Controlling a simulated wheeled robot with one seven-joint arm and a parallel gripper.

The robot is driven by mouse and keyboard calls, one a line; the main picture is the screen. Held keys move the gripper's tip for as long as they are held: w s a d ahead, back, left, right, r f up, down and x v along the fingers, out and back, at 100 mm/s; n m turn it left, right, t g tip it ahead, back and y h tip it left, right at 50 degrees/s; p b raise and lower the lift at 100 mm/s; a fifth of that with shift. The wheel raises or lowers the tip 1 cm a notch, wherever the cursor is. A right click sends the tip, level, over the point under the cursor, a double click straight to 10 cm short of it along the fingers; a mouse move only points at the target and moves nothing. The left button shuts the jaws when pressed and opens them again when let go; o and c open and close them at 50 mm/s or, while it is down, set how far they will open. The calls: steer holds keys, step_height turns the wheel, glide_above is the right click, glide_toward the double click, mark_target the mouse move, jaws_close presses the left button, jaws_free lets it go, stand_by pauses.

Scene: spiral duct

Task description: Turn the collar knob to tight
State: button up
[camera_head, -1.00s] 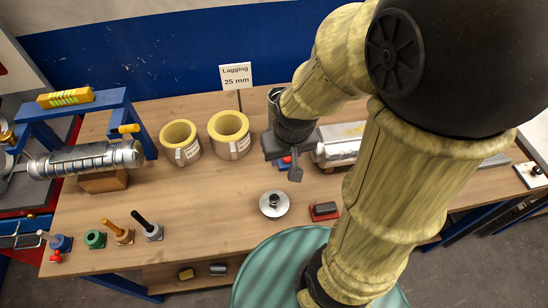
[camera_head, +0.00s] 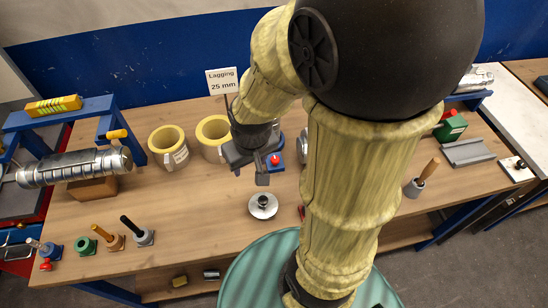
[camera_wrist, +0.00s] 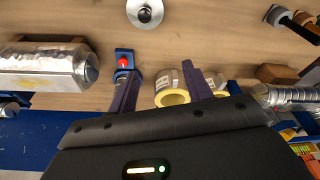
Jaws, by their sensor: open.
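A red knob (camera_head: 275,160) on a small blue block stands on the bench just right of my gripper (camera_head: 252,168). I cannot tell whether this is the collar knob. The wrist view shows the red knob (camera_wrist: 124,62) beyond the left finger, with no finger around it. My gripper is open and empty, its two dark fingers apart in the wrist view (camera_wrist: 161,82). No tight mark is readable.
Two yellow lagging rings (camera_head: 168,147) stand left of my gripper, before a "Lagging 25 mm" sign (camera_head: 222,81). A silver disc (camera_head: 263,205) lies nearer on the bench. Several small fittings (camera_head: 115,241) line the front left. My arm hides part of the bench; its front middle-left is clear.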

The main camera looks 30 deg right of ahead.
steer(key=w+d+f+n+g, duration=0.1)
steer(key=w+d+n, duration=0.55)
steer(key=n, duration=0.55)
steer(key=n+g+p, duration=0.1)
steer(key=n+g, duration=0.1)
steer(key=n, duration=0.9)
glide_above(275, 159)
step_height(275, 159, down, 3)
steer(key=shift+f, duration=0.1)
step_height(275, 159, down, 17)
steer(key=p, duration=0.4)
steer(key=shift+f, duration=0.2)
steer(key=c, duration=1)
